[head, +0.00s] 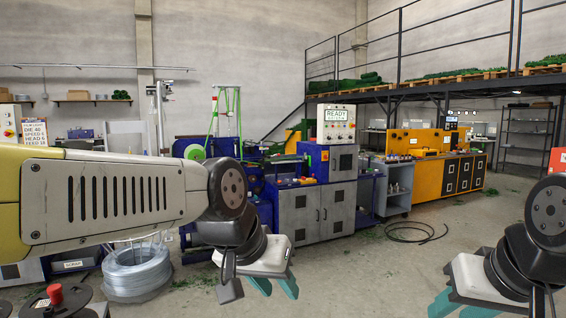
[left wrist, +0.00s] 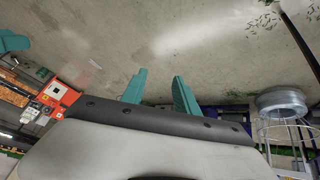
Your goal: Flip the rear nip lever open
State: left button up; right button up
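The blue twisting machine (head: 312,200) with grey cabinet doors stands ahead, beyond my grippers. A control panel reading READY (head: 337,124) rises on top of it. I cannot make out the rear nip lever; it is too small or hidden. My left gripper (head: 276,287) hangs low in front of the machine, apart from it. Its teal fingers are spread and empty in the left wrist view (left wrist: 160,92). My right gripper (head: 458,306) is at the lower right, its teal fingers apart with nothing seen between them.
A wire coil (head: 137,276) stands at the lower left; it also shows in the left wrist view (left wrist: 282,103). A yellow cabinet (head: 440,177) is at the right. A black cable loop (head: 416,233) lies on the floor. The concrete floor before the machine is mostly clear.

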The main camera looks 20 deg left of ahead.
aim_at(261, 161)
jog(key=u, duration=0.15)
jog(key=i+u, duration=0.25)
jog(key=i, duration=0.35)
jog(key=i+u, duration=0.25)
jog(key=i, duration=0.35)
jog(key=i+l+u, duration=0.25)
jog(key=i, duration=1.4)
jog(key=i+j+z, duration=0.1)
jog(key=i, duration=1)
jog(key=i+l+z, duration=0.1)
jog(key=i+z, duration=0.15)
jog(key=i, duration=0.5)
jog(key=i+z, duration=0.2)
jog(key=i, duration=0.55)
jog(key=i+j+z, duration=0.25)
jog(key=i, duration=0.5)
jog(key=i+l, duration=0.1)
jog(key=i, duration=0.55)
jog(key=j+u, duration=0.05)
